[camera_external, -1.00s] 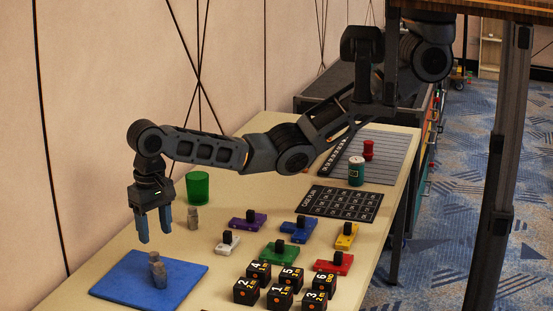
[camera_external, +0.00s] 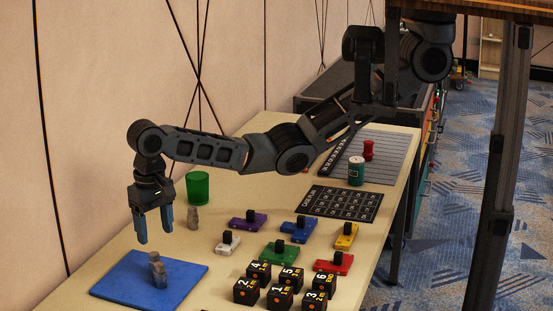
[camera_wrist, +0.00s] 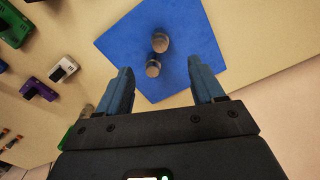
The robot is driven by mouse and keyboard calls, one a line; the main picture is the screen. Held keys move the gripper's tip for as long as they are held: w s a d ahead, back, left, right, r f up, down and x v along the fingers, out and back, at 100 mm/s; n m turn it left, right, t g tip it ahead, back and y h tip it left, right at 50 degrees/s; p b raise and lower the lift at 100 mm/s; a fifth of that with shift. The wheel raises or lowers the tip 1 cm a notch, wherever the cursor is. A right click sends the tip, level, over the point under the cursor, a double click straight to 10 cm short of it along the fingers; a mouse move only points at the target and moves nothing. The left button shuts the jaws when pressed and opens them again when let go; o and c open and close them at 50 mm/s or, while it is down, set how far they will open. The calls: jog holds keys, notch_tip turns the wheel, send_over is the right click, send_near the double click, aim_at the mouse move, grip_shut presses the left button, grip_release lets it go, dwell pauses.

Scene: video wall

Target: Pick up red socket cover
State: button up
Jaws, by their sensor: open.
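The red socket cover (camera_external: 334,263) is a flat red block with a black knob, lying on the table at the right of the coloured covers in the external view. My gripper (camera_external: 154,240) is open and empty, pointing down above the table near the blue mat, well to the left of the red cover. In the wrist view my gripper's blue fingers (camera_wrist: 164,88) stand apart with nothing between them. The wrist view shows the blue mat ahead and does not show the red cover.
Grey stone-like pieces (camera_external: 158,269) stand on the blue mat (camera_external: 120,280). A green cup (camera_external: 198,188) is behind. Purple (camera_external: 248,221), blue (camera_external: 298,230), yellow (camera_external: 346,236), white (camera_external: 227,243) and green (camera_external: 279,253) covers lie around. Black numbered cubes (camera_external: 280,296) stand in front of the red cover.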

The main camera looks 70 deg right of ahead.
notch_tip(320, 180, up, 5)
jog(key=w+d+f+m+t+y, duration=0.25)
jog(key=w+d+m, duration=0.35)
jog(key=d, duration=0.7)
jog(key=w+d+f+m+t+y, duration=0.3)
jog(key=w+d, duration=0.4)
jog(key=d, duration=0.7)
jog(key=s+d+m+t+h, duration=0.2)
jog(key=d+m+t, duration=0.3)
jog(key=d+m, duration=1.5)
notch_tip(320, 180, up, 5)
jog(key=m+h+p, duration=0.1)
jog(key=m+h, duration=1.2)
jog(key=h, duration=0.6)
send_over(371, 148)
jog(key=v, duration=0.6)
jog(key=shift+g+y, duration=0.25)
notch_tip(371, 148, down, 17)
jog(key=b, duration=0.5)
jog(key=shift+w+d, duration=0.1)
jog(key=shift+w, duration=0.05)
jog(key=shift+w+d+r, duration=0.25)
jog(key=shift+d+r, duration=0.05)
jog(key=shift+d, duration=0.1)
jog(key=shift+x, duration=3.25)
